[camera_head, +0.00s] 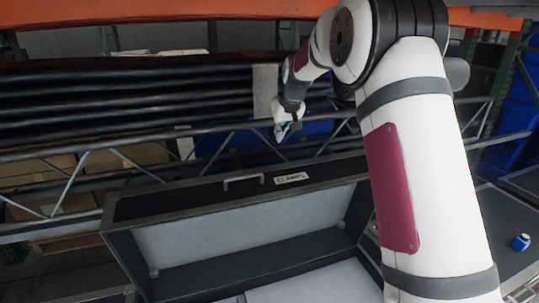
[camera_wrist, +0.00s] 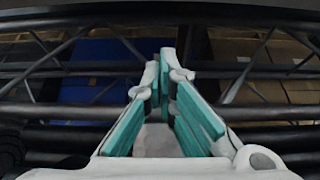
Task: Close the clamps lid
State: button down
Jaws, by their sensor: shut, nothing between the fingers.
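The clamps lid (camera_head: 140,207) stands raised, with its pale inner side facing the head camera. Its dark edge strip carries a "CLAMPS" label (camera_head: 291,178) and a grey handle (camera_head: 243,180). The clamps tote (camera_head: 310,283) shows below the lid only in part, at the bottom of the head view. My gripper (camera_head: 283,131) is above and behind the lid's upper edge, apart from it. In the wrist view my gripper (camera_wrist: 168,62) has its teal-padded fingers drawn together at the tips, with nothing held. The lid is not seen in the wrist view.
A rack with black pipes (camera_head: 130,100) and metal truss bars (camera_head: 70,180) stands close behind the lid. Cardboard boxes and blue bins sit inside it. At right, a small blue object (camera_head: 521,242) rests on a dark surface. My arm hides the area right of the lid.

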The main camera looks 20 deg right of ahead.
notch_tip(320, 180, down, 9)
jog(key=w, duration=0.1)
jog(key=shift+a+f+p, duration=0.15)
jog(key=shift+a+p, duration=0.1)
jog(key=shift+p, duration=0.2)
dwell(0.6)
